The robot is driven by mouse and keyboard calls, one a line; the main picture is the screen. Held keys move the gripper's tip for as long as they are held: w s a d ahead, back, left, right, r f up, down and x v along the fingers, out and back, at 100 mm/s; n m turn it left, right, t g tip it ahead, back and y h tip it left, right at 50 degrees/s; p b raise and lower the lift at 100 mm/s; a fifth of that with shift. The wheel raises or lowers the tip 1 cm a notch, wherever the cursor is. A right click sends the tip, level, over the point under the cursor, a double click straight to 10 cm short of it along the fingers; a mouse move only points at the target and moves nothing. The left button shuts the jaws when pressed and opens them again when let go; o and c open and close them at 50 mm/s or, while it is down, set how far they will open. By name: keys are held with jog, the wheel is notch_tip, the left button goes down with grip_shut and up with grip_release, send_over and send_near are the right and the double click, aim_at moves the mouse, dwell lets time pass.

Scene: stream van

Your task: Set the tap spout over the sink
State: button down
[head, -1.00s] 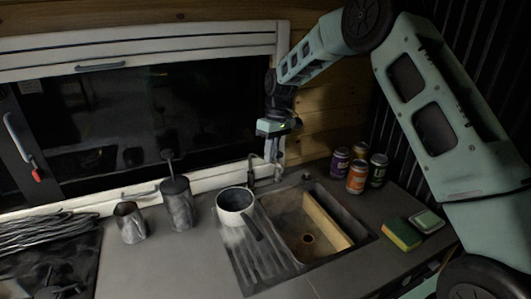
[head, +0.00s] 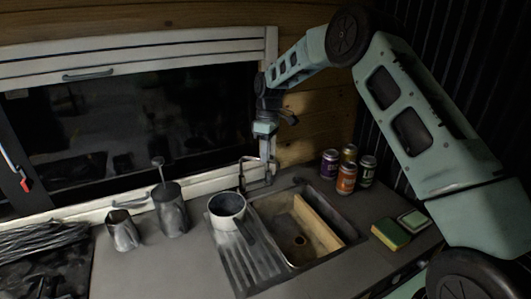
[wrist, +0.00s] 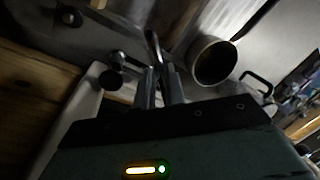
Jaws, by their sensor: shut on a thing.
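The tap is a thin dark pipe (head: 241,177) at the back left corner of the sink (head: 273,217), in front of the window frame. Its spout bends over at the top toward my gripper (head: 267,178). My gripper points down at the back edge of the sink, with its fingers shut on the spout. In the wrist view the spout (wrist: 152,42) runs out between the fingertips of my gripper (wrist: 160,72). The fingers partly hide the spout in both views, and its exact end is hard to make out.
A white-rimmed pot (head: 227,205) stands on the drainboard, close left of the tap. Several cans (head: 346,179) stand right of the sink, with a sponge (head: 390,234) nearer. A canister (head: 170,210) and a jug (head: 123,231) stand left.

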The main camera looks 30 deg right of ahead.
jog(key=shift+w+r, duration=0.1)
jog(key=c, duration=1.5)
grip_release()
jog(key=r, duration=0.2)
jog(key=r+b, duration=0.1)
jog(key=r, duration=0.2)
jog(key=w+d+r+b, duration=0.1)
jog(key=r, duration=0.1)
jog(key=shift+r, duration=0.15)
